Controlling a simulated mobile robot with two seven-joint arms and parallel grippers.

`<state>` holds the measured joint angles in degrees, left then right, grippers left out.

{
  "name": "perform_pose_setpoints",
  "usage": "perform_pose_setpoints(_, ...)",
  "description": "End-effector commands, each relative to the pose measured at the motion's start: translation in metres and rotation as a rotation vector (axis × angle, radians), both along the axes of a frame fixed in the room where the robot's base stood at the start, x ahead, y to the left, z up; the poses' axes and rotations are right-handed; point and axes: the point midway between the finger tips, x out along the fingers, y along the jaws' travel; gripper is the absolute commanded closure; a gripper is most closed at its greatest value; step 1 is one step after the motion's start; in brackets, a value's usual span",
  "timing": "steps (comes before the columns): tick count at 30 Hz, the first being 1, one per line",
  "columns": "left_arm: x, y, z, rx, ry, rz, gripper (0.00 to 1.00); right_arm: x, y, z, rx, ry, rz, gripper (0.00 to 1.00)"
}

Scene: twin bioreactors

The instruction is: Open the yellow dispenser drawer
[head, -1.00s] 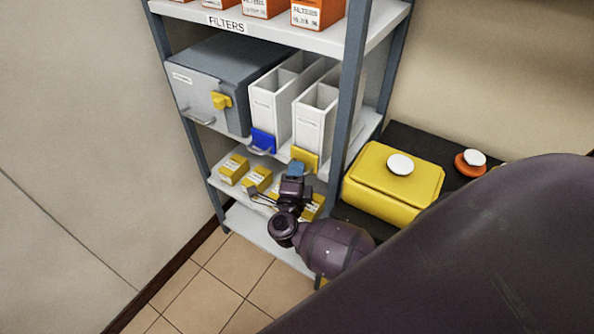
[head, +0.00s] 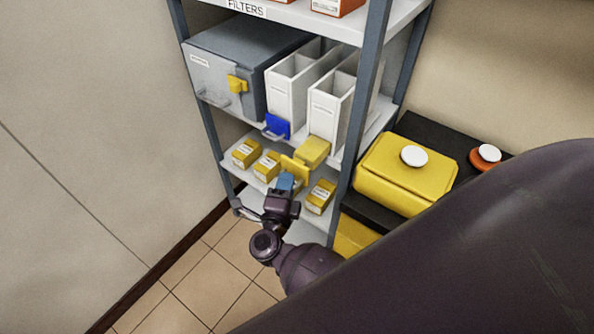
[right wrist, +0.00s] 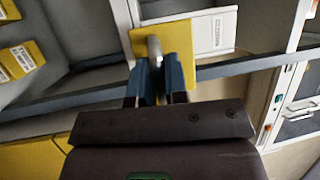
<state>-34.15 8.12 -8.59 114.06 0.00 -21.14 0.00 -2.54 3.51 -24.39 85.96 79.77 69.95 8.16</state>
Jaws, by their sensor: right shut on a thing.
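The yellow dispenser drawer (head: 312,152) sticks out from the foot of the right-hand white dispenser (head: 328,116) on the middle shelf. Its yellow front plate (head: 295,168) stands out ahead of the shelf edge. My right gripper (head: 286,181) is in front of that plate. In the right wrist view its blue fingers (right wrist: 155,80) are shut on the grey handle (right wrist: 154,47) of the plate (right wrist: 180,40). The handle is hidden behind the fingers in the head view. My left gripper is not in view.
A grey cabinet (head: 232,75) stands left. Small yellow boxes (head: 246,153) lie on the shelf below. A shelf post (head: 364,105) and yellow container (head: 400,175) are to the right.

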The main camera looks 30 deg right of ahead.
Motion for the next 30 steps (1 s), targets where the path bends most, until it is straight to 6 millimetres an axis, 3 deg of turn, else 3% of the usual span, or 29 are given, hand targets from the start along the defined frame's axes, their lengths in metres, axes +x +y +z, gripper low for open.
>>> perform_pose_setpoints(12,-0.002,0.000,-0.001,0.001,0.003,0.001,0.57,-0.003,0.008,0.001,0.000,-0.004,0.002,1.00)
perform_pose_setpoints(13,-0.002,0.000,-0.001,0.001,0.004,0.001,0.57,-0.003,0.008,0.001,0.000,-0.004,0.002,0.85)
perform_pose_setpoints(15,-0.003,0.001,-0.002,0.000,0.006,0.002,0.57,-0.003,0.008,0.001,0.000,-0.004,0.002,0.78)
perform_pose_setpoints(24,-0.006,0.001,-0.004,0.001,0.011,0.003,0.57,-0.004,0.009,0.000,0.000,-0.001,0.000,0.78)
perform_pose_setpoints(30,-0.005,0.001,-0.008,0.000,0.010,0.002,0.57,-0.021,0.025,-0.005,0.003,0.001,0.000,0.78)
